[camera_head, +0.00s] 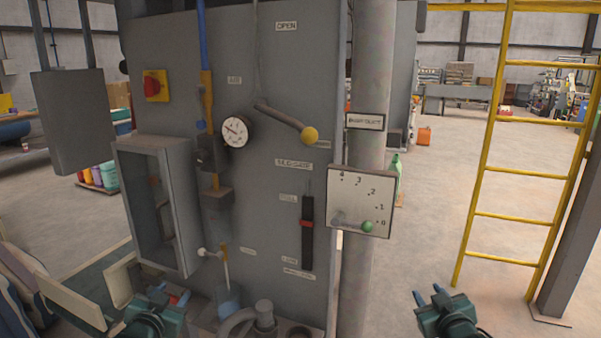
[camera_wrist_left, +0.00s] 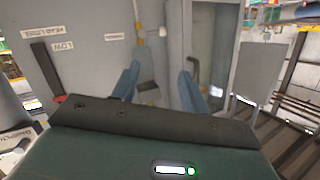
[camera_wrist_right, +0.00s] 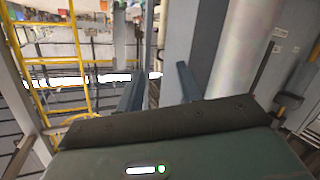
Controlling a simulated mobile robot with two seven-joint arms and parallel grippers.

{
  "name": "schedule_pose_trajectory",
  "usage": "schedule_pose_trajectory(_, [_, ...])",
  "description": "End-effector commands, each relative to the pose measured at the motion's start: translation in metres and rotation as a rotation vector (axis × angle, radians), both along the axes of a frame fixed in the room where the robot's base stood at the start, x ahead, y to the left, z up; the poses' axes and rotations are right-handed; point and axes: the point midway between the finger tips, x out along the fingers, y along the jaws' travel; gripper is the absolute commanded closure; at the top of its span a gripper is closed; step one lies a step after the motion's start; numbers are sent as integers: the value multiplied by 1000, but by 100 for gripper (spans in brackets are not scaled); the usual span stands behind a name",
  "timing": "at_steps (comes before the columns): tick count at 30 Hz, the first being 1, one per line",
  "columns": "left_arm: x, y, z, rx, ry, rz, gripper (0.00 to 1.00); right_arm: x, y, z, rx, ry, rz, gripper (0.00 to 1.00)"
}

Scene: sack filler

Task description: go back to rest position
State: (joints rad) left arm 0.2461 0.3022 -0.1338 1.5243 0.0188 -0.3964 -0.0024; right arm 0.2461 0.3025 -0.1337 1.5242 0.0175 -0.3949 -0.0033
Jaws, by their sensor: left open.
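My left gripper (camera_head: 170,293) is low at the left of the head view, in front of the grey machine panel (camera_head: 270,150). Its two blue fingers stand apart with nothing between them, as the left wrist view (camera_wrist_left: 158,82) shows. My right gripper (camera_head: 428,293) is low at right of centre, to the right of the grey vertical duct (camera_head: 365,90), over open floor. Its fingers are apart and empty in the right wrist view (camera_wrist_right: 157,82). Neither gripper visibly touches anything.
The panel carries a lever with a yellow knob (camera_head: 310,134), a gauge (camera_head: 236,131), a red switch (camera_head: 155,85) and a black slider slot (camera_head: 307,235). A white dial plate (camera_head: 360,200) has a green knob. A yellow ladder (camera_head: 485,170) stands right; floor between is clear.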

Motion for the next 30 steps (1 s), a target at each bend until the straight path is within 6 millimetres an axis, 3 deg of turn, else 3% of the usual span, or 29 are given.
schedule_pose_trajectory(1, [-23, -15, -26, -12, 40, -23, 56, -23, 15, -26, 13, 40, 23, 64])
schedule_pose_trajectory(5, [-89, -53, -79, -57, 134, -77, 56, -89, 54, -80, 58, 134, 78, 64])
schedule_pose_trajectory(7, [-132, -75, -104, -89, 189, -106, 56, -131, 75, -104, 91, 189, 106, 64])
schedule_pose_trajectory(12, [-233, -118, -139, -179, 313, -150, 56, -233, 118, -139, 182, 314, 149, 64])
schedule_pose_trajectory(15, [-277, -134, -145, -224, 367, -159, 56, -277, 134, -145, 225, 369, 158, 64])
schedule_pose_trajectory(18, [-305, -143, -146, -255, 401, -162, 56, -305, 143, -146, 257, 403, 160, 64])
schedule_pose_trajectory(21, [-319, -148, -145, -271, 417, -162, 56, -319, 148, -146, 273, 420, 162, 64])
schedule_pose_trajectory(30, [-322, -149, -146, -274, 423, -163, 56, -322, 149, -146, 276, 424, 162, 64])
